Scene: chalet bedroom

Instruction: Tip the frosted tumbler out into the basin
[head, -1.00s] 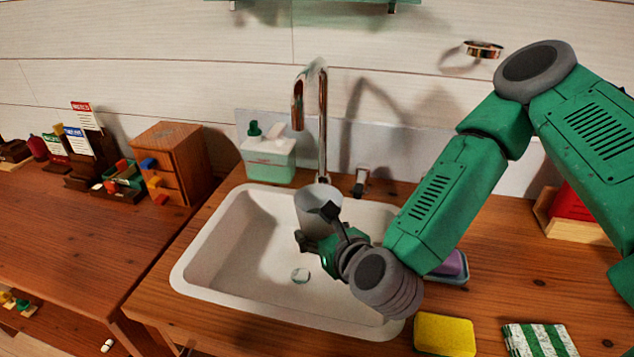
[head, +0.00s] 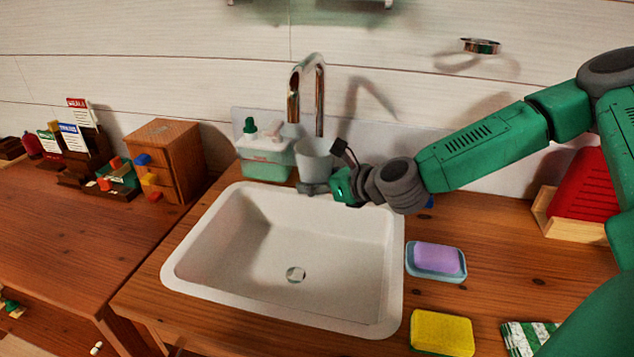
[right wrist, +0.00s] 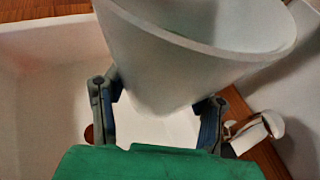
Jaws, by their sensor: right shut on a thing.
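The frosted tumbler (head: 313,160) is a pale, translucent cup, held near upright at the back edge of the basin by the faucet. My right gripper (head: 325,186) is shut on it, its arm coming in from the right. In the right wrist view the tumbler (right wrist: 190,55) fills the top middle, between the two fingers of my right gripper (right wrist: 155,105). Its contents cannot be made out. The white basin (head: 225,245) is empty, with a round drain in its floor. My left gripper is not in view.
The chrome faucet (head: 319,100) stands just behind the tumbler. A green-and-white caddy (head: 265,158) with bottles is at its left. A purple soap on a blue dish (head: 436,262) and a yellow sponge (head: 442,333) lie right of the basin. The space over the basin's front is clear.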

